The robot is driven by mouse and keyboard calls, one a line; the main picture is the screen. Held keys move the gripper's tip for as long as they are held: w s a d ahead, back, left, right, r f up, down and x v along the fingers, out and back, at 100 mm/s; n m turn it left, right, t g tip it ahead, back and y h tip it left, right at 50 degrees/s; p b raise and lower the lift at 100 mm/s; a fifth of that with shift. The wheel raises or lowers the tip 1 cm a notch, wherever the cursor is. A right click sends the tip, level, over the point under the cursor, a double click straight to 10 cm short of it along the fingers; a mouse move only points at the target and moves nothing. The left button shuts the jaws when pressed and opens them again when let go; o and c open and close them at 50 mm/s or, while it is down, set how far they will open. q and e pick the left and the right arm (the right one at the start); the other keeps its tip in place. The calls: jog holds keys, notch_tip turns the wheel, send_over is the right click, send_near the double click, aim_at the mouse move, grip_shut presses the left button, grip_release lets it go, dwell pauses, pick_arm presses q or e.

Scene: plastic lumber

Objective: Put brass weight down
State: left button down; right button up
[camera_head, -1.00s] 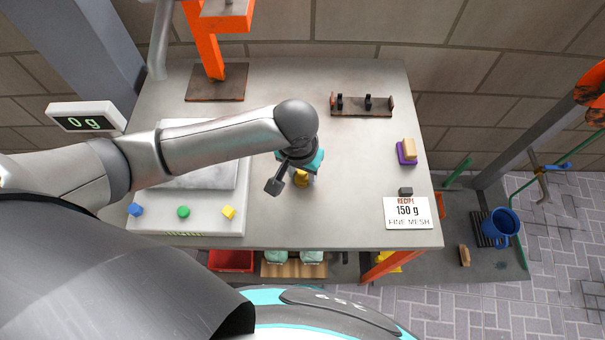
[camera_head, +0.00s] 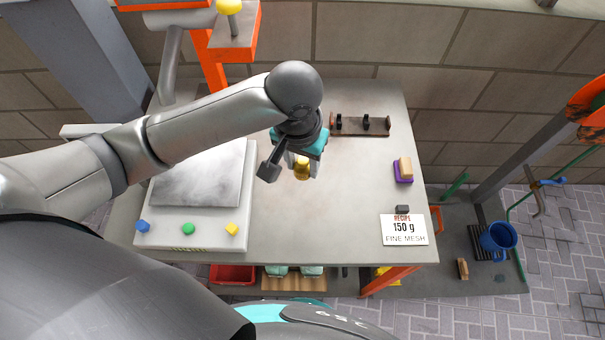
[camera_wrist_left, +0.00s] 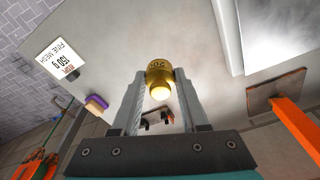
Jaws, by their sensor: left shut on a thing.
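The brass weight (camera_head: 302,170) is a small gold cylinder held by my left gripper (camera_head: 301,166) over the middle of the grey table. In the left wrist view the weight (camera_wrist_left: 159,78) sits between the tips of the two grey fingers of my left gripper (camera_wrist_left: 158,90), which is shut on it. I cannot tell from these views how far the weight is above the table (camera_head: 330,215). My right gripper is not in view.
A scale (camera_head: 190,240) with blue, green and yellow buttons stands on the left. A dark rack (camera_head: 361,132) is at the back, a brush-like block (camera_head: 404,170) and a recipe card (camera_head: 403,229) are at the right. The table's centre right is bare.

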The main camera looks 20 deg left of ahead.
aim_at(303, 161)
pick_arm(q)
notch_tip(303, 161, up, 8)
jog(key=shift+r+p, duration=0.1)
jog(key=shift+p, duration=0.65)
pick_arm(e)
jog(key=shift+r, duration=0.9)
pick_arm(q)
jog(key=a+f+n+b, duration=0.1)
jog(key=a+b, duration=0.4)
jog(key=b, duration=0.6)
jog(key=shift+a+f, duration=0.25)
jog(key=shift+f, duration=0.6)
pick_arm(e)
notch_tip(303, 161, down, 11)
pick_arm(q)
jog(key=shift+s, duration=0.1)
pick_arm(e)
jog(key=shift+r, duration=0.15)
